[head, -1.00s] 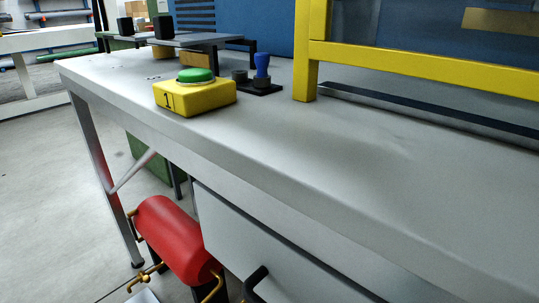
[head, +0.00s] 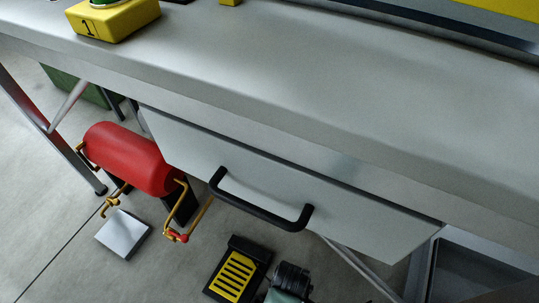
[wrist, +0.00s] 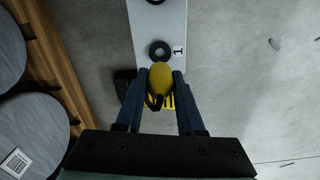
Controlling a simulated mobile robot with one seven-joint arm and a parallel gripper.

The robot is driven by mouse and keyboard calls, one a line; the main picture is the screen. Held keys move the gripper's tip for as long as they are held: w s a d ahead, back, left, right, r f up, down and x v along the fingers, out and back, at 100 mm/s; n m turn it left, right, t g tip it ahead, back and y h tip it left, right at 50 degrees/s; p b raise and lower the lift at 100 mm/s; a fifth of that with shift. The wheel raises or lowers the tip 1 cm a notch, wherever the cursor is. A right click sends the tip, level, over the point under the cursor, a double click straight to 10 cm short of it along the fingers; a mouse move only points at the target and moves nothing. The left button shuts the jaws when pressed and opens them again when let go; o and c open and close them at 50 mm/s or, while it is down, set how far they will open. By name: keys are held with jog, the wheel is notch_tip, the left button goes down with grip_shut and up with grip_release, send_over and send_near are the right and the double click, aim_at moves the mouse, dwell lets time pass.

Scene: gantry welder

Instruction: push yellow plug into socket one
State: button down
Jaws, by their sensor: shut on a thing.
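The yellow plug (wrist: 160,78) is between the fingers of my gripper (wrist: 160,74) in the wrist view, which is shut on it. A dark cable or strap shows at its lower end. A dark ring-shaped socket (wrist: 160,51) with the label "1" beside it lies just beyond the plug on a pale grey panel (wrist: 146,28). The plug's tip appears just short of the ring; I cannot tell the height between them. Part of a second dark socket (wrist: 155,1) shows at the top edge. My gripper and the plug are not in the head view.
The grey bench has a drawer (head: 280,185) with a black handle (head: 258,208) and a yellow button box (head: 118,20). Below are a red tank (head: 130,158), a pale plate (head: 124,234) and a yellow-slatted pedal (head: 235,275). Round grey discs (wrist: 30,130) lie left in the wrist view.

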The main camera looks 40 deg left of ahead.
jog(key=shift+f+b, duration=2.55)
jog(key=shift+b, duration=0.4)
jog(key=shift+f, duration=0.25)
jog(key=shift+f+b, duration=0.65)
jog(key=shift+f, duration=0.5)
jog(key=shift+c, duration=2.2)
grip_release()
jog(key=shift+r, duration=0.1)
notch_tip(320, 180, up, 13)
jog(key=p, duration=0.8)
